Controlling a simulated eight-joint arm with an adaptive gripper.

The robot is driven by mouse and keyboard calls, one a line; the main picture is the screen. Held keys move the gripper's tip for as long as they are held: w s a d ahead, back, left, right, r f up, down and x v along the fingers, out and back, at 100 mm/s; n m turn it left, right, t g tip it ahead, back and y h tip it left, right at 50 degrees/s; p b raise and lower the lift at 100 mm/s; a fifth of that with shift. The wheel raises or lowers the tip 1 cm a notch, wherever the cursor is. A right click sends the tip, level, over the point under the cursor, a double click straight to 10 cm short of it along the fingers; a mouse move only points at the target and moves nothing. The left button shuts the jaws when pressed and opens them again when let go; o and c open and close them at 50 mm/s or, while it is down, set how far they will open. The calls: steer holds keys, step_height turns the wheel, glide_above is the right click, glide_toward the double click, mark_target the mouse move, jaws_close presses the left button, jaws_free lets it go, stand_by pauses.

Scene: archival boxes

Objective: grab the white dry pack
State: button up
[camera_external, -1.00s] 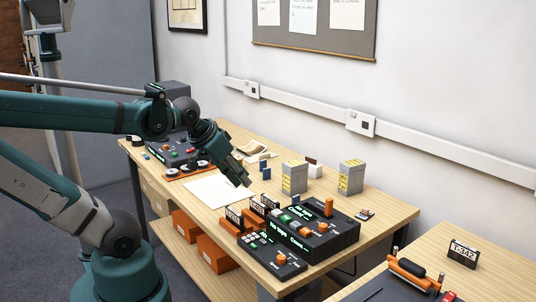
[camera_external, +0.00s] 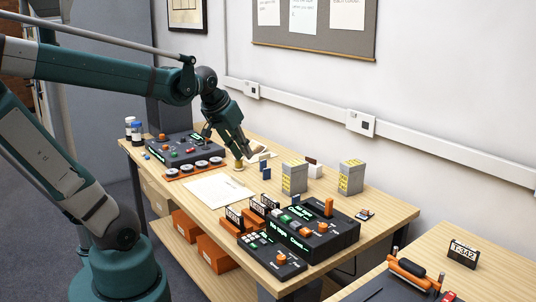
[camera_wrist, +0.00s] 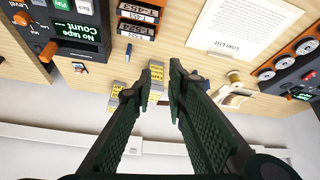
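A small white block with a dark brown side (camera_external: 315,170) stands between two grey boxes at the back of the table in the external view. A pale sheet with a brown item (camera_external: 260,152) lies farther left, partly behind my gripper; it also shows in the wrist view (camera_wrist: 238,97). I cannot tell for sure which is the white dry pack. My gripper (camera_external: 246,152) is over the back of the table, left of the white block. In the wrist view its fingers (camera_wrist: 162,68) are apart, with nothing held between them.
Grey boxes with yellow labels (camera_external: 294,178) (camera_external: 350,178) flank the white block. A small blue item (camera_external: 265,173) and a spool (camera_external: 238,165) are near my gripper. Black consoles (camera_external: 312,230) (camera_external: 180,149) stand front right and back left. A paper sheet (camera_external: 217,190) lies flat mid-table. The wall is behind.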

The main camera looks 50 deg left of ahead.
steer(key=w+a+r+n+g+p, duration=0.1)
steer(key=w+a+n+g+p, duration=0.25)
steer(key=a, duration=1.65)
steer(key=w+a+r+n+p, duration=0.1)
steer(key=w+a+n+p, duration=0.35)
steer(key=a, duration=1.55)
steer(key=n+g+h+p, duration=0.1)
steer(key=n+g+p, duration=0.25)
steer(key=n, duration=0.35)
glide_toward(143, 153)
steer(key=shift+t, duration=0.5)
steer(key=shift+s+a+f+n, duration=0.2)
steer(key=shift+s+a+n, duration=0.1)
steer(key=shift+s, duration=0.1)
steer(key=shift+f, duration=1.3)
